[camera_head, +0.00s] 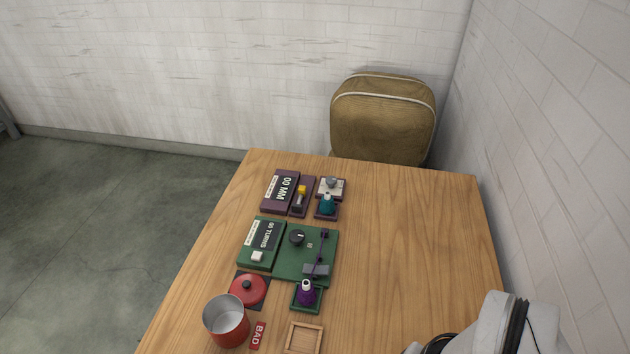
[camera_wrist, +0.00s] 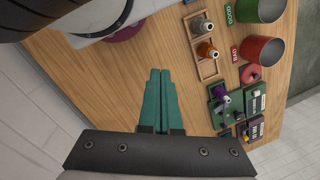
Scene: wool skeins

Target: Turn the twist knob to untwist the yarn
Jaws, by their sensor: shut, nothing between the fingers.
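The twist knob (camera_head: 297,237) is a black round dial with a light mark, on a green panel (camera_head: 287,266) beside the "00 TURNS" display (camera_head: 265,235). A skein with purple yarn (camera_head: 307,293) and a pale top stands in a green tray in front of the panel. It also shows in the wrist view (camera_wrist: 221,93). My gripper (camera_wrist: 160,71) has teal fingers that are shut and empty. It is over bare table, apart from the green panel, which lies to its right in the wrist view. The knob is too small to make out clearly there.
A purple panel (camera_head: 280,205) with "00 MM" and a teal skein (camera_head: 327,206) stand behind. A green pot (camera_wrist: 268,10) is beside the red one. The right table side is clear.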

